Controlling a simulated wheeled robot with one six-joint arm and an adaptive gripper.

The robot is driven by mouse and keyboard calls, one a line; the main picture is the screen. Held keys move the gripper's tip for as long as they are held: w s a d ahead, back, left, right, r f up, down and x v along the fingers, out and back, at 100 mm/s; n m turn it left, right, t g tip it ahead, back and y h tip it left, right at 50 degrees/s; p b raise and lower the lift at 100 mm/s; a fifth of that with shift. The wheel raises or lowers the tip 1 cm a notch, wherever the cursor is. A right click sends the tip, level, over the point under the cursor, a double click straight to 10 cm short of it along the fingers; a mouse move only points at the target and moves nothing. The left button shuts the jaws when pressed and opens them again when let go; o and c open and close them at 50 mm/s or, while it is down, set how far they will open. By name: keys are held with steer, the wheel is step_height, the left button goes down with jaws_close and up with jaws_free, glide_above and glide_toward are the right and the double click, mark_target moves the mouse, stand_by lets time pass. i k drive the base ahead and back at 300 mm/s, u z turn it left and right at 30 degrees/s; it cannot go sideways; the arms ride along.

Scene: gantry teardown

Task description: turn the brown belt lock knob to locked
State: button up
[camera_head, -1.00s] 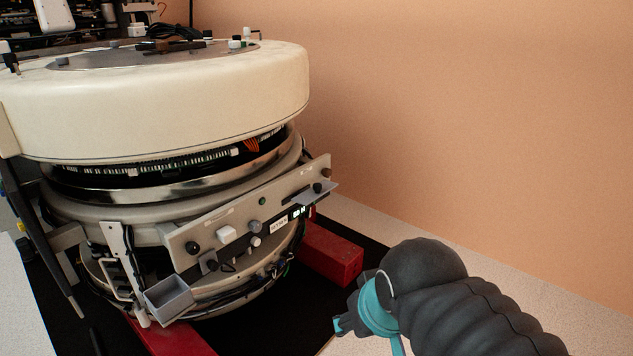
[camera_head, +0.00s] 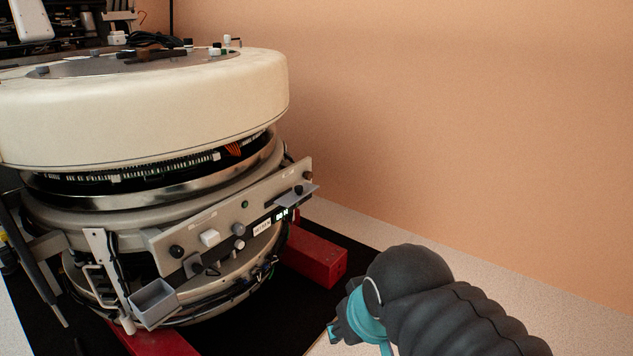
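A long grey control panel (camera_head: 222,222) slants across the front of the round cream machine (camera_head: 150,110). At the panel's right end a small brownish knob (camera_head: 307,177) shows just above a small grey shelf; it looks like the belt lock knob, but its setting is too small to read. My gripper (camera_head: 333,332) is at the bottom, right of the machine and well apart from the panel. Only part of it shows, with teal and dark pieces, and my dark arm hides the rest. I see nothing held in it.
A black knob (camera_head: 176,252), a white block-like button (camera_head: 210,237) and grey knobs (camera_head: 239,230) sit on the panel. A grey open box (camera_head: 153,304) hangs at its lower left. Red blocks (camera_head: 316,256) lie on the black mat. Space before the orange wall is clear.

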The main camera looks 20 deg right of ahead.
mark_target(307, 175)
steer(key=z, duration=0.55)
steer(key=k, duration=1.2)
steer(key=u, duration=0.2)
steer(key=i, duration=0.55)
steer(key=u, duration=0.9)
steer(key=i, duration=0.65)
steer(key=z, duration=0.5)
steer(key=i, duration=0.8)
steer(key=z, duration=0.7)
